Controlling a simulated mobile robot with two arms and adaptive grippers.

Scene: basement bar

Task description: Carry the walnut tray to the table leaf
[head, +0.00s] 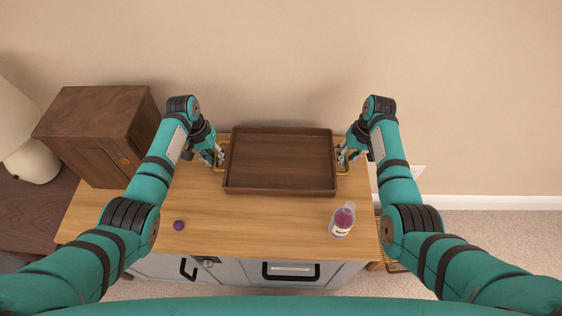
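The walnut tray (281,188) is dark brown and rectangular, with a raised rim and a brass handle at each short end. It appears to lie flat and empty on the light wood top of a grey cabinet. My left gripper (213,157) is at the left handle (218,169), and my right gripper (345,155) is at the right handle (343,173). The fingers overlap the handles, and I cannot tell whether they are closed on them. I cannot make out a separate table leaf in this view.
On the cabinet top (250,228), a small purple lid-like piece (179,225) lies front left and a labelled bottle with purple contents (342,221) is front right. A dark wooden box (98,130) and a pale lamp (30,158) are at left. Carpet (500,235) is clear at right.

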